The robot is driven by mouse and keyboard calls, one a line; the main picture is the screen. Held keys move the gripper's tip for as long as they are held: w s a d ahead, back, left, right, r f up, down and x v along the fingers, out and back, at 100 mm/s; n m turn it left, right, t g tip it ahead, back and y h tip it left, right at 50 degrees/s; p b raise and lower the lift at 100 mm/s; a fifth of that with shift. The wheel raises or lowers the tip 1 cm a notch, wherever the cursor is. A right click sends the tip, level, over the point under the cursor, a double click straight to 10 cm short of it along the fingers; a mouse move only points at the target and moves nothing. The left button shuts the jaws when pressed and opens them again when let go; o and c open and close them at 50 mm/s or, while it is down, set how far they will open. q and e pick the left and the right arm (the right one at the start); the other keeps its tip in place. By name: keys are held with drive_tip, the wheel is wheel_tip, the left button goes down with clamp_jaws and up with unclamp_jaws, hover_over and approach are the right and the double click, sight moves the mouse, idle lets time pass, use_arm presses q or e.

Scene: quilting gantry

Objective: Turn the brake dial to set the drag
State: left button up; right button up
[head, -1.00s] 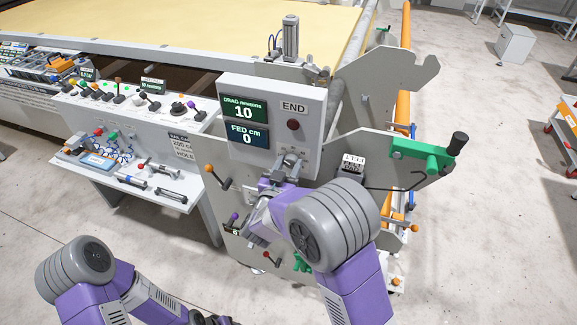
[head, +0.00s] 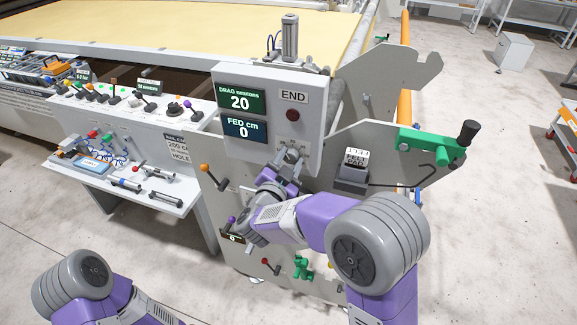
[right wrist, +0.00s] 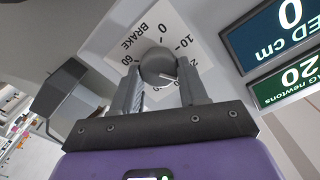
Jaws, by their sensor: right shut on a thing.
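The brake dial (right wrist: 158,63) is a grey round knob on a white scale plate (right wrist: 125,40) lettered BRAKE, with numbers around it. A white pointer line on the knob points to the lower right in the right wrist view, toward the partly hidden numbers past 10. My right gripper (right wrist: 160,76) is shut on the dial, one finger on each side. In the head view my right gripper (head: 284,170) reaches the dial below the display box. The green display (head: 241,101) reads DRAG newtons 20. My left gripper is out of view; only its arm shows.
The blue display (head: 245,130) reads FED cm 0. A red button (head: 293,115) sits under the END label. A green crank (head: 440,145) and a black counter box (head: 352,172) are at the right. An orange-knobbed lever (head: 212,176) is left of my gripper.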

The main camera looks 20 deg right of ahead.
idle(0.4)
drive_tip(key=o, duration=1.1)
drive_tip(key=shift+c, duration=0.2)
drive_tip(key=v, duration=0.7)
drive_tip(key=shift+s+a, duration=0.15)
drive_tip(key=shift+s, duration=0.1)
